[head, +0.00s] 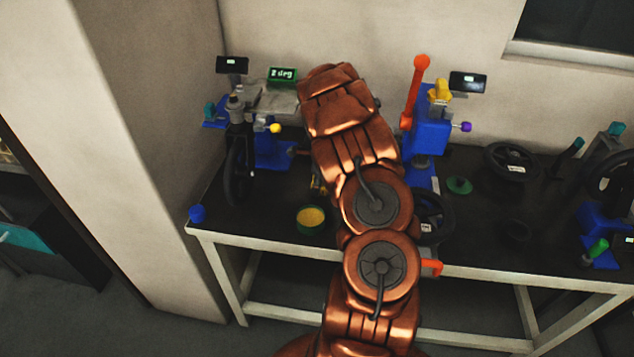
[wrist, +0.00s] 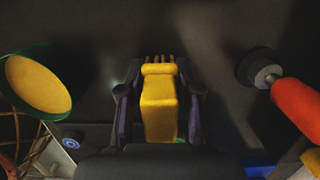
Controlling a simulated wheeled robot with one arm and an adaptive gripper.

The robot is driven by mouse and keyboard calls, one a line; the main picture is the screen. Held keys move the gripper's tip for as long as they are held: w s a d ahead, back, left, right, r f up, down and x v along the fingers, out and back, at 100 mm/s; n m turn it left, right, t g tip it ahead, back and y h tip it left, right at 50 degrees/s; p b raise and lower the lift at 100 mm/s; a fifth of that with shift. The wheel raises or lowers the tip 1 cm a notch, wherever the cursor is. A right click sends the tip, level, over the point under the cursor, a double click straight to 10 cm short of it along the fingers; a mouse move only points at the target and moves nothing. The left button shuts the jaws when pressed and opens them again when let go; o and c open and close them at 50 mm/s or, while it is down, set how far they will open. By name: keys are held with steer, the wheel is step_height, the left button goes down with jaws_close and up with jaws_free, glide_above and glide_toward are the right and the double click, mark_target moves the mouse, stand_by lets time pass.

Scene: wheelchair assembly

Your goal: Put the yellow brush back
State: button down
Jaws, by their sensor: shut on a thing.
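The yellow brush (wrist: 159,108) is between the two dark fingers of my gripper (wrist: 160,88) in the wrist view. My gripper is shut on it. Its short yellow prongs or bristles point away from the wrist, toward the top of the picture. In the head view my copper arm hides the gripper and most of the brush; a small yellow bit shows at the arm's left edge, but I cannot tell whether it is the brush. A green round container with a yellow inside (head: 311,219) stands near the table's front edge. It also shows left of the gripper in the wrist view (wrist: 38,86).
The black table (head: 270,198) holds a blue press with a red lever (head: 414,95), a blue fixture with a black wheel (head: 238,172) and a blue ball (head: 197,213). A red handle (wrist: 296,104) lies right of the gripper in the wrist view. Dark surface ahead looks clear.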

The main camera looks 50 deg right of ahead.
steer(key=shift+f, duration=0.25)
steer(key=c, duration=0.8)
jaws_free()
steer(key=shift+r, duration=0.15)
steer(key=r+b, duration=0.1)
steer(key=r, duration=0.1)
steer(key=d+r+b, duration=0.1)
steer(key=r, duration=0.1)
steer(key=s+r+b, duration=0.1)
steer(key=r, duration=0.1)
steer(key=shift+d+r, duration=0.25)
steer(key=shift+s+r, duration=0.2)
steer(key=shift+r, duration=0.3)
steer(key=shift+s, duration=0.1)
